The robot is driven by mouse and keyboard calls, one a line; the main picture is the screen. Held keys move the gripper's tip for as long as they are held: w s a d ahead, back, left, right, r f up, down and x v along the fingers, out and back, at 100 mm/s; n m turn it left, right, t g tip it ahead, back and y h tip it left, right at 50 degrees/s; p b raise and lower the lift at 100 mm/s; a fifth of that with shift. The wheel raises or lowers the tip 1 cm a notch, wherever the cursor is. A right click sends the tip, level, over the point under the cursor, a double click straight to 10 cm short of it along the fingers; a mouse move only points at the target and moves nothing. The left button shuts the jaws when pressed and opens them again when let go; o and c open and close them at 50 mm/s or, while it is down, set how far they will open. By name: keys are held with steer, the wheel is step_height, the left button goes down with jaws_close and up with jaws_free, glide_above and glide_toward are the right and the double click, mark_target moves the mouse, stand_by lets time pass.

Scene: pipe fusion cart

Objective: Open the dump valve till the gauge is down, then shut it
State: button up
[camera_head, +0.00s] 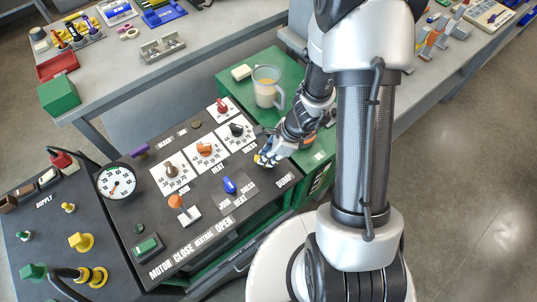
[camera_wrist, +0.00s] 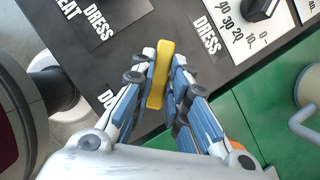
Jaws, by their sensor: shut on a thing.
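The yellow dump valve handle (camera_wrist: 160,75) stands on the dark panel near the partly hidden DUMP label. My gripper (camera_wrist: 161,66) is shut on it, with a blue-and-white finger on each side. In the head view my gripper (camera_head: 267,157) is at the panel's right part, above the DUMP lettering (camera_head: 285,181), and mostly covers the handle. The round white gauge (camera_head: 116,181) stands at the panel's left end. Its reddish needle shows, but its reading is too small to tell.
Three dial knobs, brown (camera_head: 171,170), orange (camera_head: 204,150) and black (camera_head: 237,130), sit on white scales. A blue lever (camera_head: 230,185) is left of my gripper. A jug (camera_head: 267,87) stands on the green surface behind. A supply panel (camera_head: 70,240) with yellow valves is at left.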

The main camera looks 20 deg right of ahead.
jaws_close()
steer(key=shift+n, duration=0.3)
steer(key=n+g+p, duration=0.1)
steer(key=n+p, duration=0.2)
steer(key=shift+w+r+y, duration=0.1)
steer(key=shift+r+y, duration=0.05)
steer(key=shift+y, duration=0.15)
steer(key=shift+w+n+g+p, duration=0.1)
steer(key=shift+n+g+p, duration=0.65)
steer(key=shift+n, duration=0.6)
steer(key=shift+n+g+p, duration=0.45)
steer(key=shift+n+p, duration=0.6)
steer(key=shift+n, duration=0.3)
steer(key=o, duration=0.7)
jaws_free()
steer(key=shift+o, duration=0.2)
steer(key=v, duration=1.1)
steer(key=shift+r, duration=0.4)
